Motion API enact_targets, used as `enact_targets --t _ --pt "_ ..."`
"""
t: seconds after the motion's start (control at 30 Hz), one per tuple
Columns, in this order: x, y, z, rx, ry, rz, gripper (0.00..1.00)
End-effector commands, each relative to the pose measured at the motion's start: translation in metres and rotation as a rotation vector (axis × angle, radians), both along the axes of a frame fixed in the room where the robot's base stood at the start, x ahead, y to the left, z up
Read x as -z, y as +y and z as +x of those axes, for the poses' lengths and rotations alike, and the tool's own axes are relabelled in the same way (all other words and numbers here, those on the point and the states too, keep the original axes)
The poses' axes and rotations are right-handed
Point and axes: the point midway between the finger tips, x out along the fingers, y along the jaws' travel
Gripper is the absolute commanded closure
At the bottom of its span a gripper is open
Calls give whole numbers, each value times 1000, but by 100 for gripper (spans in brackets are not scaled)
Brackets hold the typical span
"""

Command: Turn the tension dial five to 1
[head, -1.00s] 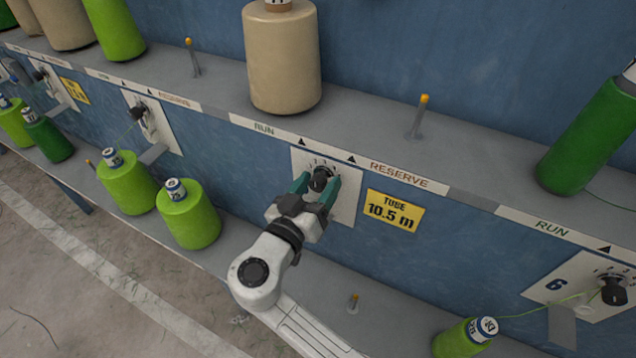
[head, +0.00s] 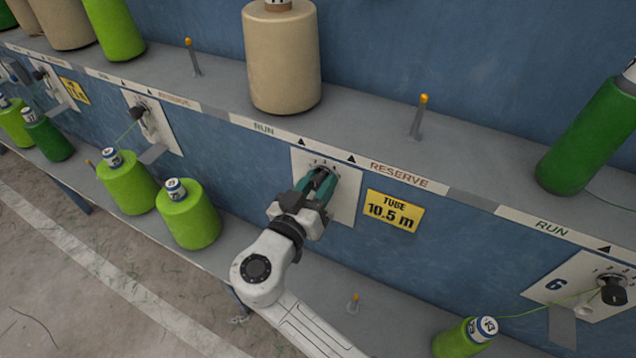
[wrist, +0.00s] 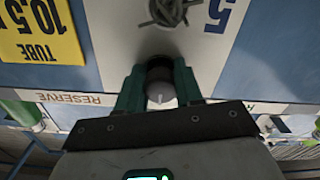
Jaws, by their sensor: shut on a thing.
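Tension dial five is a black knob on a white plate (head: 346,190) in the middle of the head view, mostly hidden by my fingers. In the wrist view the dial (wrist: 160,75) sits between the two green fingers, beside a blue 5 on the plate. My gripper (head: 319,184) is shut on the dial, one finger on each side. A small pale mark shows on the knob in the wrist view, but I cannot tell which number it points to.
A yellow "TUBE 10.5 m" sign (head: 394,211) is right of the plate. A beige cone (head: 282,60) stands on the shelf above. Green cones (head: 188,215) stand lower left. Dial six (head: 612,291) is at the far right.

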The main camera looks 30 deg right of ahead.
Motion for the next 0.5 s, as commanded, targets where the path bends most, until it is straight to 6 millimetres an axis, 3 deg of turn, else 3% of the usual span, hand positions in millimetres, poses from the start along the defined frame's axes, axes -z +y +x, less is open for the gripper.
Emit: enact_targets --t 0.5 --pt "1 -1 -1 2 84 -58 95"
